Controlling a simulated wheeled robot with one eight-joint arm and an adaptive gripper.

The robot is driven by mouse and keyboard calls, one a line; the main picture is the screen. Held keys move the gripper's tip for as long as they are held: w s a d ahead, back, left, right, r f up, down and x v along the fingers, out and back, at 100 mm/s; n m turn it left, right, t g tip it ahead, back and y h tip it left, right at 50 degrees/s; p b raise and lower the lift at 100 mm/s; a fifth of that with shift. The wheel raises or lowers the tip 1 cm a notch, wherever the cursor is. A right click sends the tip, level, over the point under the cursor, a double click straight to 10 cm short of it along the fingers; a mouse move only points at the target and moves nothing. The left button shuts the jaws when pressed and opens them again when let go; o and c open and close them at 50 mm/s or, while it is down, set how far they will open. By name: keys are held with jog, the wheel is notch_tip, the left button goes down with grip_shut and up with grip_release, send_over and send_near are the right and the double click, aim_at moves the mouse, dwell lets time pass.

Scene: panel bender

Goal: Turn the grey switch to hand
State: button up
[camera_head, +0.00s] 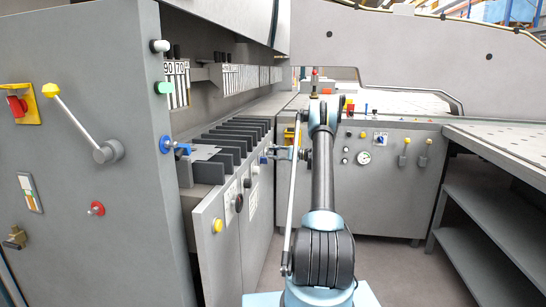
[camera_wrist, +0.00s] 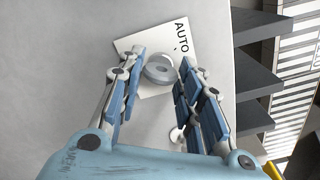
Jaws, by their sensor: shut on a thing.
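The grey switch (camera_wrist: 160,69) is a round knob on a white plate (camera_wrist: 130,43) marked AUTO, seen in the wrist view on a light grey panel. The pointer's setting is hard to make out, and any hand mark is hidden. My gripper (camera_wrist: 163,64) has its blue fingertips on either side of the knob and is shut on it. In the head view my gripper (camera_head: 270,156) reaches left to the front of the grey cabinet, and the switch is too small to tell there.
A small pale knob (camera_wrist: 178,134) sits between my fingers, lower on the panel. Dark slats (camera_wrist: 262,72) stand out to the right. In the head view, a yellow button (camera_head: 218,225) is on an angled door, and a lever (camera_head: 80,122) juts from the left cabinet.

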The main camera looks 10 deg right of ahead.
jog(key=shift+f, duration=0.1)
jog(key=o, duration=1.1)
jog(key=shift+c, duration=0.2)
jog(key=v, duration=1.2)
